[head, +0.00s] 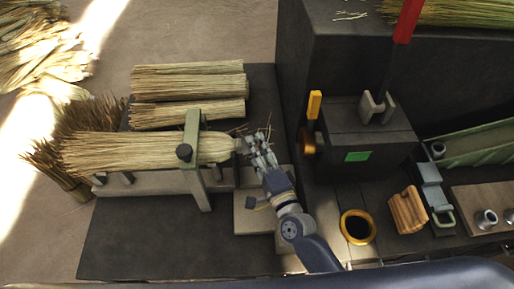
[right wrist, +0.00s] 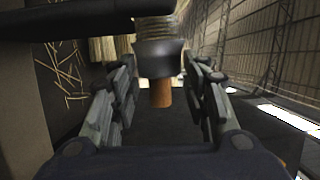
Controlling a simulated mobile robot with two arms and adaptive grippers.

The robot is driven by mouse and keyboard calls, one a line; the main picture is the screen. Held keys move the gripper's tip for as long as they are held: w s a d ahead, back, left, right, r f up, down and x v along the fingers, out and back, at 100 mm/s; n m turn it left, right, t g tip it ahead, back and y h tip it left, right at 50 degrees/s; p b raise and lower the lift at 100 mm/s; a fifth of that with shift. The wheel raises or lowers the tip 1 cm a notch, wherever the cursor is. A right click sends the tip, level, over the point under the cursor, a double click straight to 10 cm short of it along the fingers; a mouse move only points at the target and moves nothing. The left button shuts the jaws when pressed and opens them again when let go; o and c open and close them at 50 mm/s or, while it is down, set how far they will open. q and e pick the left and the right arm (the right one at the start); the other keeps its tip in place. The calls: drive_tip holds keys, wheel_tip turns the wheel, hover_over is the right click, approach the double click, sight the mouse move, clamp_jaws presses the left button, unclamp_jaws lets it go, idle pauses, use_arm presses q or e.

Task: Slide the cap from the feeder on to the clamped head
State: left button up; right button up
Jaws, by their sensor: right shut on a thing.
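The clamped head (head: 110,151) is a bundle of pale straw lying sideways under the grey-green clamp (head: 192,135), its narrow neck pointing right. My right gripper (head: 257,147) is at that neck end. In the right wrist view, a dark metal cap (right wrist: 158,60) sits at the wound neck (right wrist: 155,27), with a brown stub (right wrist: 161,94) sticking out toward me. The fingers of my right gripper (right wrist: 163,78) lie on either side and are shut on the cap. How far it is over the neck is hard to tell. My left gripper is not in view.
Straw bundles (head: 188,80) lie behind the clamp. Right of my arm stand a dark machine block (head: 358,137) with a red lever (head: 407,20), a yellow-rimmed cup (head: 358,226), a wooden piece (head: 407,210) and a board with small metal cups (head: 487,218). The front left bench is clear.

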drive_tip(key=o, duration=0.9)
drive_tip(key=shift+c, duration=0.2)
drive_tip(key=shift+s, duration=0.1)
drive_tip(key=v, duration=1.2)
drive_tip(key=shift+r, duration=0.1)
